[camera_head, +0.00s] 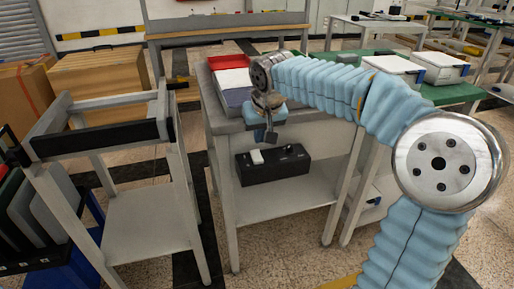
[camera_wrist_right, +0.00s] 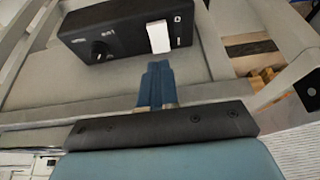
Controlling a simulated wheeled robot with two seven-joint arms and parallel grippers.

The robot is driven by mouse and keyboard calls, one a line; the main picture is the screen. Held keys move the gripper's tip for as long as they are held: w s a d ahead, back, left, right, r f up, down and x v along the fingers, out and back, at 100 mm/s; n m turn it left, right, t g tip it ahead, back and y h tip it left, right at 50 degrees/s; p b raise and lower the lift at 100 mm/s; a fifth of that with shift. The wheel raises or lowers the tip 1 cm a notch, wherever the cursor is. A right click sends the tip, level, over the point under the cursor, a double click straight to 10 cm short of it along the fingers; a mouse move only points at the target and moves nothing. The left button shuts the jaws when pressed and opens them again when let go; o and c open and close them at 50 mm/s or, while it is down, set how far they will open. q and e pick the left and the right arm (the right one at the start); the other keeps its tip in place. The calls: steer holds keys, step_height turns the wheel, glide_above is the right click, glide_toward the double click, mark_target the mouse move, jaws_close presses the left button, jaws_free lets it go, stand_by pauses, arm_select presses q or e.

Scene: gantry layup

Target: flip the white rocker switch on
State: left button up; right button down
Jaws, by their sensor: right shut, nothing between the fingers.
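The white rocker switch (camera_head: 257,157) sits on top of a black control box (camera_head: 288,168), which rests on the lower shelf of a grey table. In the right wrist view the white rocker (camera_wrist_right: 158,36) is at the right part of the black box (camera_wrist_right: 115,33), beside O and I marks. I cannot tell which way it is tilted. My right gripper (camera_head: 271,138) is above and just behind the rocker in the head view, pointing down. In the wrist view its blue fingers (camera_wrist_right: 157,84) are together and empty, apart from the box. My left gripper is not in view.
The box also carries a dark knob (camera_wrist_right: 98,52). The table's upper top (camera_head: 225,125) holds red and grey trays (camera_head: 232,80) above the shelf. A grey frame stand (camera_head: 110,105) is at left. The shelf (camera_head: 285,197) is clear in front of the box.

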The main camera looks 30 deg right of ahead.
mark_target(256, 153)
steer(key=x, duration=0.6)
steer(key=shift+w+f, duration=0.15)
steer(key=shift+f, duration=0.1)
